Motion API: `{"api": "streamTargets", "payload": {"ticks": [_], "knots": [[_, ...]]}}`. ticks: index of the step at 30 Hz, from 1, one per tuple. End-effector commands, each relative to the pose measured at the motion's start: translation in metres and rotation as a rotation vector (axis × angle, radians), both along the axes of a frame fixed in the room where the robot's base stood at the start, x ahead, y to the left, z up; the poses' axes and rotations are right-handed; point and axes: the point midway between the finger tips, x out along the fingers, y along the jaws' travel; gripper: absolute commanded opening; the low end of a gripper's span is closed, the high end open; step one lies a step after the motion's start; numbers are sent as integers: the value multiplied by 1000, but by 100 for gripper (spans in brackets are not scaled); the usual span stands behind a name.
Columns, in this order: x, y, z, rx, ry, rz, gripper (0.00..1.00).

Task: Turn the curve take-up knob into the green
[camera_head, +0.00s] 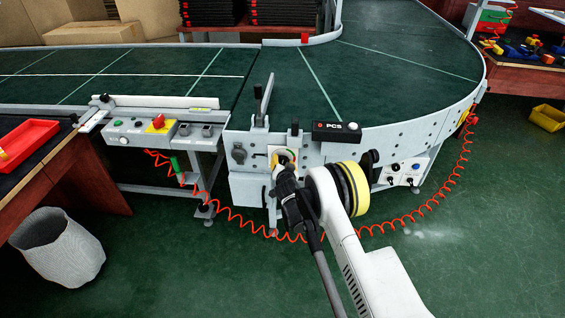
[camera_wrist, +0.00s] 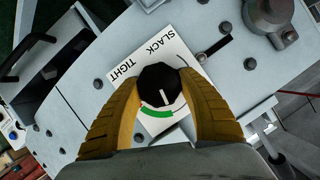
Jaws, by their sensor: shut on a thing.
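The black curve take-up knob (camera_wrist: 160,84) is between my gripper's two yellow fingers in the wrist view. My gripper (camera_wrist: 160,92) is shut on it, one finger on each side. A white pointer line on the knob points down, toward the right end of the green arc (camera_wrist: 157,113). Part of the dial is hidden by the fingers. The white plate (camera_wrist: 150,52) carries the words SLACK and TIGHT, upside down in this view. In the head view my gripper (camera_head: 284,160) is at the conveyor's front side panel and hides the knob.
The curved conveyor (camera_head: 390,60) stands behind. A black PCS box (camera_head: 337,131) is right of my gripper, and a control box (camera_head: 140,132) with a red button is left. An orange coiled cable (camera_head: 250,226) hangs below. A grey bin (camera_head: 58,248) stands on the floor.

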Motion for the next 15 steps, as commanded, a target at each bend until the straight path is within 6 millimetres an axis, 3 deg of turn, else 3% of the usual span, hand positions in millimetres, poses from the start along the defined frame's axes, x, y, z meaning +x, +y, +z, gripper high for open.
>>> {"api": "streamTargets", "payload": {"ticks": [15], "knots": [[0,0,0,86,-4,1,16]]}}
